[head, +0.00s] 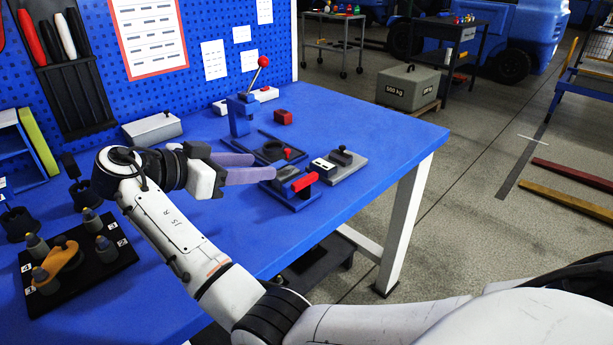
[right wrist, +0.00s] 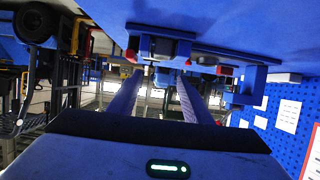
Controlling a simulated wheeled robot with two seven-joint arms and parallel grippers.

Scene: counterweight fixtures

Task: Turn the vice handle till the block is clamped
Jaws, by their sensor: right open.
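A small fixture that looks like the vice stands near the front edge of the blue table, with a blue base (head: 293,197), a dark grey block (head: 288,173) and a red handle bar (head: 305,182). My right gripper (head: 266,167) reaches in from the left of it. Its two lavender fingers are apart and empty, with the tips close to the fixture; I cannot tell whether they touch it. In the right wrist view, the open fingers (right wrist: 157,84) point toward fixtures along the table, seen upside down. My left gripper is not in view.
A grey fixture (head: 346,168) with a black knob stands just right of the vice. Behind are a blue lever press (head: 240,114) with a red ball and a red block (head: 283,117). A black tray with pegs (head: 80,262) lies front left. The table's right end is clear.

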